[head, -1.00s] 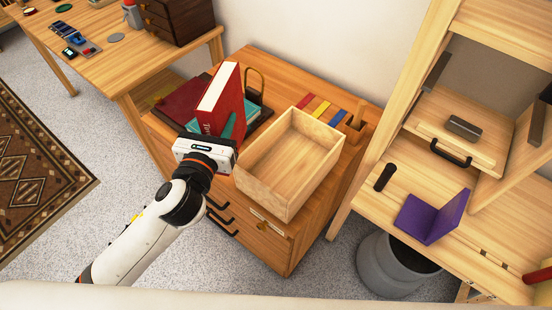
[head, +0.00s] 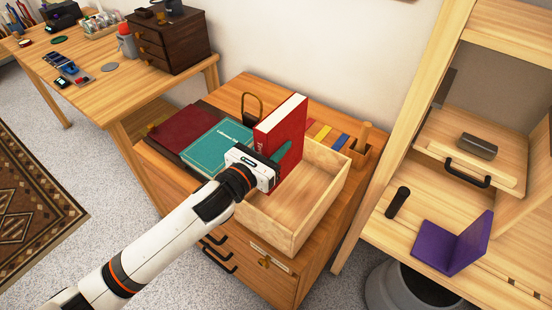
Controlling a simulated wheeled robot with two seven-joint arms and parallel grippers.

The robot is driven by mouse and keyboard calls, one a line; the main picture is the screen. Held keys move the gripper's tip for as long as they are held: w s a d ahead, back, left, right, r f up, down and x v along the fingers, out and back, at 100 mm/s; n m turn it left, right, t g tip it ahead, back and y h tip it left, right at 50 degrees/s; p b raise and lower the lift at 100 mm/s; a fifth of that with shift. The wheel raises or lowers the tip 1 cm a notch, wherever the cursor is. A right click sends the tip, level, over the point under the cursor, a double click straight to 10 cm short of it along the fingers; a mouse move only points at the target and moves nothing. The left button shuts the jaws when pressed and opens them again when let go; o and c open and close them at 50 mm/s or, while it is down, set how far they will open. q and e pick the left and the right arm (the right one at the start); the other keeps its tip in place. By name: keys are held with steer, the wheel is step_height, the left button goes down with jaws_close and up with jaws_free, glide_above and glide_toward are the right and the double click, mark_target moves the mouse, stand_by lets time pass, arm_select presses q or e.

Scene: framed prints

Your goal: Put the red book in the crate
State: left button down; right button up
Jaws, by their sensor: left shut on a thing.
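The red book (head: 283,127) stands upright, its cream page edge facing up. My left gripper (head: 262,165) is shut on its lower part. The crate (head: 318,212) is an open, light wooden box on top of the drawer cabinet. The book is over the crate's left, back part. The gripper hides the book's bottom, so I cannot tell whether it touches the crate floor. My right gripper is not in view.
A teal book (head: 217,141) and a dark red book (head: 187,129) lie left of the crate. Colored strips (head: 326,134) and a wooden holder (head: 358,150) are behind it. A shelf unit with a purple folder (head: 450,246) stands at right.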

arm_select(q)
step_height(320, 180, down, 3)
steer(key=shift+f, duration=0.1)
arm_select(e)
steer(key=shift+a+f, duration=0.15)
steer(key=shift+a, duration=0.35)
arm_select(q)
steer(key=shift+f, duration=0.1)
steer(key=shift+f+b, duration=0.4)
steer(key=shift+f, duration=0.1)
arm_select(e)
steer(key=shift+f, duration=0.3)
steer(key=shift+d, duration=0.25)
arm_select(q)
steer(key=c, duration=1)
jaws_free()
steer(key=shift+f, duration=0.15)
steer(key=shift+c, duration=0.2)
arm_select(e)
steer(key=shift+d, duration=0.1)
